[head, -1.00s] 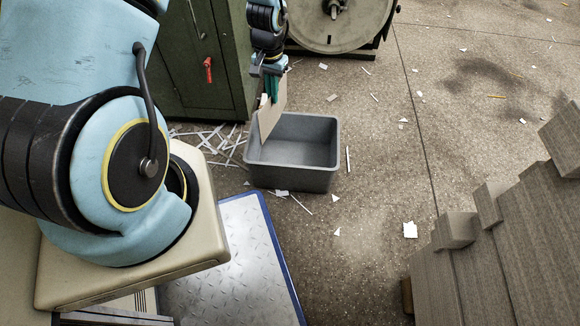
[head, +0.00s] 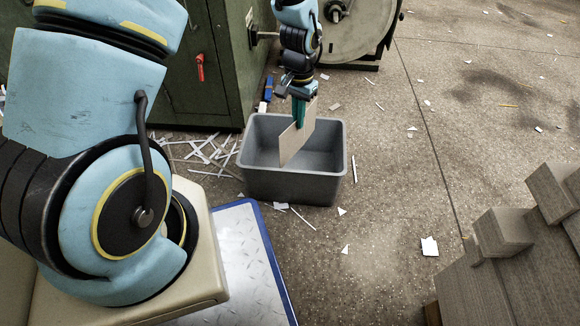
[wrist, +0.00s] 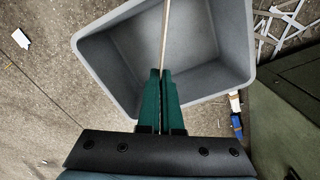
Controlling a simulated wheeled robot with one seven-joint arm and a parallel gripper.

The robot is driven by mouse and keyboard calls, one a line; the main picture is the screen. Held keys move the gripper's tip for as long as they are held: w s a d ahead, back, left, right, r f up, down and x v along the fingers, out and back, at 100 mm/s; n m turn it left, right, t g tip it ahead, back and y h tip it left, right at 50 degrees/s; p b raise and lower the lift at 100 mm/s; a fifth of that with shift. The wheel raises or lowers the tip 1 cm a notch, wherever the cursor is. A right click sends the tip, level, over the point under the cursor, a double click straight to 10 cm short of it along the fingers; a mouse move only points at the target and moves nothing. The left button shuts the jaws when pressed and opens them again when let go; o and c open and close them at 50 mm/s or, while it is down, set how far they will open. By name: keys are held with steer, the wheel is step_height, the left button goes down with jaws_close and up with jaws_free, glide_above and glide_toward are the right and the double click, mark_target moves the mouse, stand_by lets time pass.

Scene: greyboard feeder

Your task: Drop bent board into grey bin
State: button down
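The board (head: 297,136) is a thin, tan-grey sheet. It hangs tilted from my gripper (head: 299,108), over the opening of the grey bin (head: 290,188) on the floor. In the wrist view the green fingers (wrist: 162,80) are shut on the board (wrist: 165,30), which shows edge-on as a thin strip. The bin (wrist: 105,60) lies behind it, and its visible inside looks empty. The board's lower part overlaps the bin's inside in the head view; I cannot tell whether it touches the bin. Its bend is hard to make out.
A green cabinet (head: 205,95) with a red handle stands behind the bin to the left. White paper strips (head: 205,152) litter the floor beside it. A blue-edged metal plate (head: 235,260) lies in front. Stacked boards (head: 500,290) stand at the lower right.

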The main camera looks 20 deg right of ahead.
step_height(320, 180, down, 3)
steer(key=shift+f+b, duration=0.15)
steer(key=shift+b, duration=1.05)
steer(key=c, duration=1)
jaws_free()
step_height(320, 180, up, 11)
steer(key=p, duration=0.5)
steer(key=shift+a, duration=0.1)
